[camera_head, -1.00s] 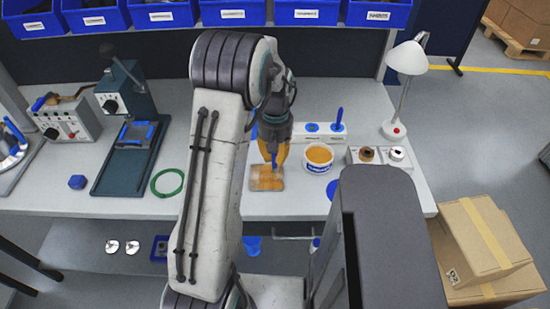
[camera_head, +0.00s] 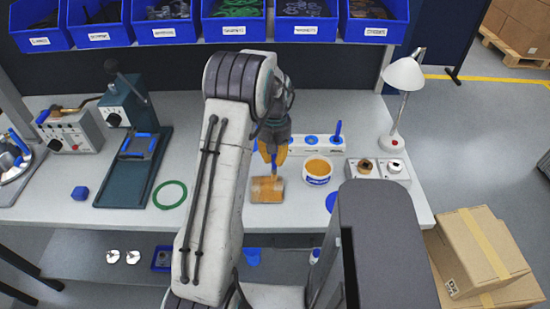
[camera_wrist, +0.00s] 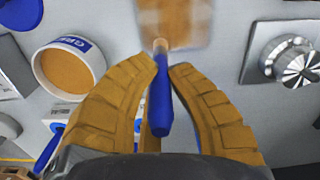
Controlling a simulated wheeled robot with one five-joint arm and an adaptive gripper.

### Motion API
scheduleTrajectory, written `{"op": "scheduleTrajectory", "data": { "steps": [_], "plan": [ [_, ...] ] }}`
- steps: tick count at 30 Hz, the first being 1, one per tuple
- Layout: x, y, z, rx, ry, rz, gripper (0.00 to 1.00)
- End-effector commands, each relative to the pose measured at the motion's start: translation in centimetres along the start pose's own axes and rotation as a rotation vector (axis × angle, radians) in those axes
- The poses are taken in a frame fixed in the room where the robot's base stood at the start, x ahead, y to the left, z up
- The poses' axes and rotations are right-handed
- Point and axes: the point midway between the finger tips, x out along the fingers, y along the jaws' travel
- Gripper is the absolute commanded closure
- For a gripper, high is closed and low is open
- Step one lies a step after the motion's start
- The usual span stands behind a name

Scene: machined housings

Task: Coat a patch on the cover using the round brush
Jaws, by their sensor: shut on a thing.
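The cover (camera_head: 258,197) is a flat grey plate on the bench, with a tan-orange coating over much of its top. In the wrist view the cover (camera_wrist: 203,38) is at the top edge, partly cut off and blurred. My gripper (camera_head: 272,158) is above the cover's back edge. In the wrist view, my gripper's orange fingers (camera_wrist: 163,68) are closed around the round brush (camera_wrist: 160,105) by its blue handle. The brush's head points to the cover; I cannot tell whether it touches. A white tub (camera_head: 318,178) of tan grease stands right of the cover, also in the wrist view (camera_wrist: 65,70).
A holder block (camera_head: 326,145) with blue items stands behind the tub. A grey box with two knobs (camera_head: 379,175) and a lamp (camera_head: 402,78) are at right. A green ring (camera_head: 170,195) and a dark press (camera_head: 135,160) are at left. Blue bins (camera_head: 240,22) line the back.

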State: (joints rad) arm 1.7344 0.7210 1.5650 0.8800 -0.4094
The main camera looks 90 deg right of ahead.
Motion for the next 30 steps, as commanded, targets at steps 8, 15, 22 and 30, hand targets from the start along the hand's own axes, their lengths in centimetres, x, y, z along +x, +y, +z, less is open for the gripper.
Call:
{"op": "scheduleTrajectory", "data": {
  "steps": [8,15,22,30],
  "plan": [
    [0.1,-1.1,0.0,-0.002,0.000,0.001,1.00],
    [0.3,-1.4,1.6,0.000,-0.001,0.000,1.00],
    [0.2,-1.6,3.2,0.000,0.000,0.000,1.00],
    [0.1,-1.8,3.9,0.000,0.000,0.000,1.00]
  ]
}}
